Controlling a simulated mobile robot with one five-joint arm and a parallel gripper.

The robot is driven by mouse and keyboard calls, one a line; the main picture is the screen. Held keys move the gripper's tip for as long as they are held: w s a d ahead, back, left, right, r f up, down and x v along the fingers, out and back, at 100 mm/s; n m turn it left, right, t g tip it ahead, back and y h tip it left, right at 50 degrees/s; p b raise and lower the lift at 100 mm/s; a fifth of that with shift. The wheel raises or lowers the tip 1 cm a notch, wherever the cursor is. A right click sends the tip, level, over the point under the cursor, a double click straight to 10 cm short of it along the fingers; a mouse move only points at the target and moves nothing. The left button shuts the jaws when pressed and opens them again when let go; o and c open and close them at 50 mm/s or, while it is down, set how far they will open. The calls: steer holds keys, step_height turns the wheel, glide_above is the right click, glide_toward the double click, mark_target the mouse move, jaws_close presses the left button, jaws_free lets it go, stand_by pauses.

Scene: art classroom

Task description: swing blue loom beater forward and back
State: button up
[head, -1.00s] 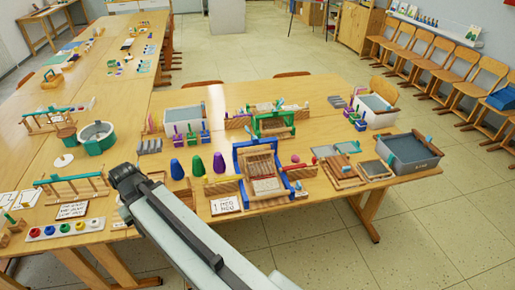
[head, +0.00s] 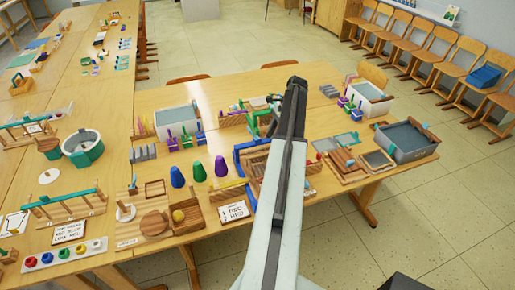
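The blue loom (head: 239,160) stands on the near table, right of the coloured cones. My arm crosses in front of it, so only its left blue side and part of its wooden body show. Its beater cannot be made out separately. My gripper (head: 296,84) is at the far end of the arm, above the table and beyond the blue loom in the picture. Its fingers are too dark and small to tell open from shut. I see nothing held in it.
A green loom (head: 251,122) is behind the blue one, partly hidden by my arm. Blue, purple and green cones (head: 199,172) stand left. A grey tub (head: 405,142) and wooden frames are right. A card (head: 233,211) lies at the front.

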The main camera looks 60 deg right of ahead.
steer(key=b+x, duration=0.6)
steer(key=x, duration=0.1)
steer(key=shift+w+a+f+b, duration=0.1)
steer(key=shift+w+f+b, duration=0.15)
steer(key=shift+w+b, duration=0.1)
steer(key=shift+w+a+f+b, duration=0.15)
steer(key=shift+a+f+b, duration=0.05)
steer(key=shift+f+b, duration=0.1)
steer(key=shift+r, duration=0.1)
jaws_close()
stand_by(0.6)
